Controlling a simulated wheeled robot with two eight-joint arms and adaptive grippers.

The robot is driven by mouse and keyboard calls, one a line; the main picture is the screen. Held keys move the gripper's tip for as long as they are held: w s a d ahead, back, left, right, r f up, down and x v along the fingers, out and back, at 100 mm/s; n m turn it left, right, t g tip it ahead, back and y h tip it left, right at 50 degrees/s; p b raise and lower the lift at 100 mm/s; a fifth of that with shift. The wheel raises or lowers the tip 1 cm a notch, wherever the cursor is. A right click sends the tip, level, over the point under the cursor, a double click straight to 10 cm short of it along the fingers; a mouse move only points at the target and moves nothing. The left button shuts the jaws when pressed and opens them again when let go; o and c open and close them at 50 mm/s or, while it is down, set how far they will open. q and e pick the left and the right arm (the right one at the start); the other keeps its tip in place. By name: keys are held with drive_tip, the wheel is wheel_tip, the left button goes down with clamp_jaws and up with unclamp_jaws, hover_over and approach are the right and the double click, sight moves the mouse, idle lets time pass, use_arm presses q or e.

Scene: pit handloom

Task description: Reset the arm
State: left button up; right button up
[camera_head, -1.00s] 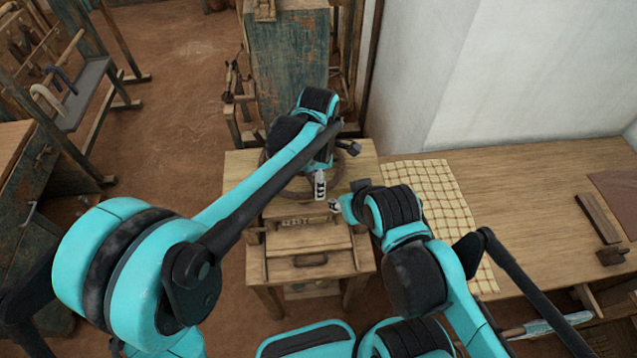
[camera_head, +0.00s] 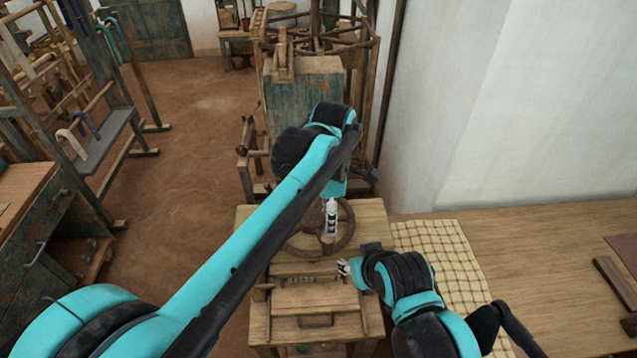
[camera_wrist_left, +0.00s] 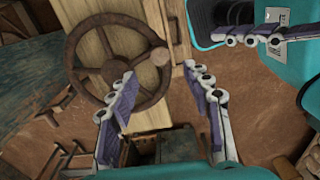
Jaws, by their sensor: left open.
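A dark spoked handwheel (camera_head: 347,234) lies on a wooden stand (camera_head: 378,212). The wheel (camera_wrist_left: 75,60) also shows in the left wrist view, with a round wooden knob (camera_wrist_left: 160,56) on its rim. My left gripper (camera_head: 331,217) is above the wheel's near side. In its wrist view the two fingers of my left gripper (camera_wrist_left: 160,72) are spread apart and empty, with the knob beyond them. My right gripper (camera_head: 344,268) is near the front of the stand, below the wheel in the picture; its finger gap is too small to judge.
A table with a checked cloth (camera_head: 445,255) and a wooden bar (camera_head: 615,285) is at the right against a white wall. A worn blue-green cabinet (camera_head: 305,90) stands behind the wheel. Racks (camera_head: 100,135) stand at the left, with open floor (camera_head: 195,140) between.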

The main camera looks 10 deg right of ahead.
use_arm(q)
drive_tip(key=shift+a, duration=0.1)
drive_tip(key=s+a+f+m+t+b, duration=0.2)
drive_tip(key=s+a+f+m+b, duration=0.1)
drive_tip(key=a, duration=0.7)
drive_tip(key=s+a+f+m+t+b, duration=0.2)
drive_tip(key=s+a+f+m+b, duration=0.2)
drive_tip(key=a+f, duration=0.5)
drive_tip(key=s+a+f+m+t+b, duration=0.3)
drive_tip(key=a+f+m+b, duration=0.4)
drive_tip(key=a, duration=0.5)
drive_tip(key=shift+s+a+m, duration=0.25)
drive_tip(key=shift+a+m, duration=0.15)
drive_tip(key=shift+m, duration=0.6)
drive_tip(key=shift+f, duration=0.1)
